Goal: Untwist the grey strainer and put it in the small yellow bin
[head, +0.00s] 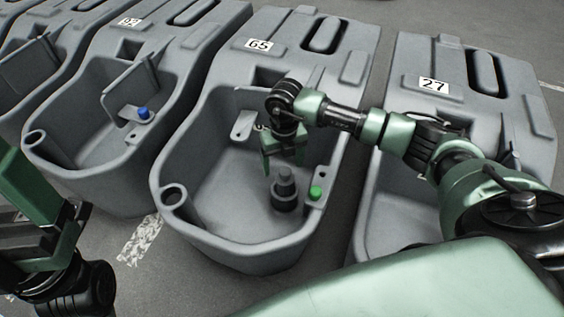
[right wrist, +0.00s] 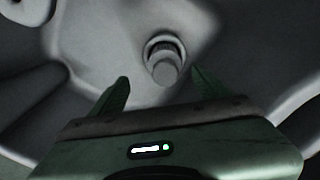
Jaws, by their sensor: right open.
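The grey strainer (head: 284,186) stands upright on a dark round base at the bottom of the grey tank marked 65 (head: 222,207). In the right wrist view the strainer (right wrist: 164,72) shows just ahead of the fingers, about midway between them. My right gripper (head: 283,160) is open and empty, pointing down inside the tank, just above and behind the strainer. My left arm (head: 45,230) shows at the left edge; I cannot make out its jaws. No small yellow bin is in view.
A green cap (head: 316,192) sits on the tank's right ledge, close to the strainer. The tank's walls surround my right gripper. Tank 27 (head: 470,100) stands to the right, and tank 92 with a blue cap (head: 144,113) to the left.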

